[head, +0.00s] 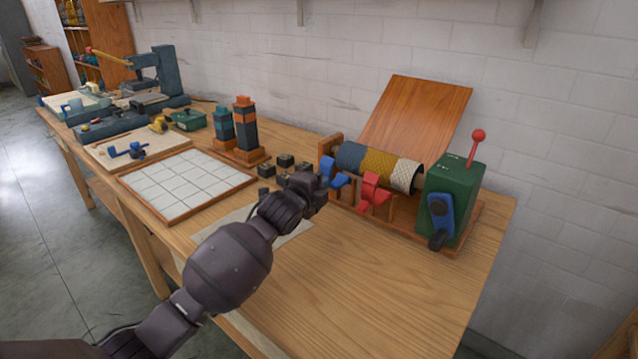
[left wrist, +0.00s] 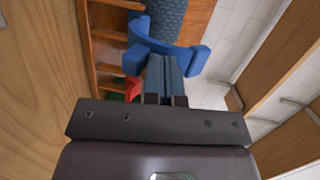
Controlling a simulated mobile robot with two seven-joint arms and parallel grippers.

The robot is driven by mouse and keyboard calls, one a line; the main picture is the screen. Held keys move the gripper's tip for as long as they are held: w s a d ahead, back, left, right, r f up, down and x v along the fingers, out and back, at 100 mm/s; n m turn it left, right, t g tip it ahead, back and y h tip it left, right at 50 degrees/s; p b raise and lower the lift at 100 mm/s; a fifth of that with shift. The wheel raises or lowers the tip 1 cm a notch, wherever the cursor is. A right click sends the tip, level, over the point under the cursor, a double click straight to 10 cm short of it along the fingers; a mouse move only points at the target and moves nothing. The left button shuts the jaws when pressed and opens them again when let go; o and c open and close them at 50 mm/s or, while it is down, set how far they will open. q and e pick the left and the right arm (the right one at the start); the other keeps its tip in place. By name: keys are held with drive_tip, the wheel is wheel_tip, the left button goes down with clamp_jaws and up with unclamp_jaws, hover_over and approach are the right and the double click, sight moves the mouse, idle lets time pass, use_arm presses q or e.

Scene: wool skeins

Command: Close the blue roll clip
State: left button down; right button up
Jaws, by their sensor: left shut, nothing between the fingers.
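The blue roll clip (head: 333,173) is at the front of the roll's blue section (head: 350,157). In the left wrist view the clip (left wrist: 198,61) is a curved blue band lying across the end of the patterned blue roll (left wrist: 168,16). I cannot tell whether it is latched. My left gripper (head: 322,181) is right at the clip's front. Its fingers (left wrist: 164,66) are shut and empty, with their tips at the clip's curve; contact is unclear. My right gripper is not in view.
A red clip (head: 374,191) sits just right of the blue one, before the yellow section. A green box (head: 450,203) with a red-knobbed lever stands at the roll's right end. Small dark blocks (head: 285,161) and a white grid tray (head: 186,183) lie left. The front right tabletop is clear.

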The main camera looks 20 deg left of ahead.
use_arm(q)
drive_tip(key=shift+w+r+p, duration=0.15)
drive_tip(key=shift+r+p, duration=0.25)
drive_tip(key=shift+r, duration=0.2)
drive_tip(key=shift+g, duration=0.3)
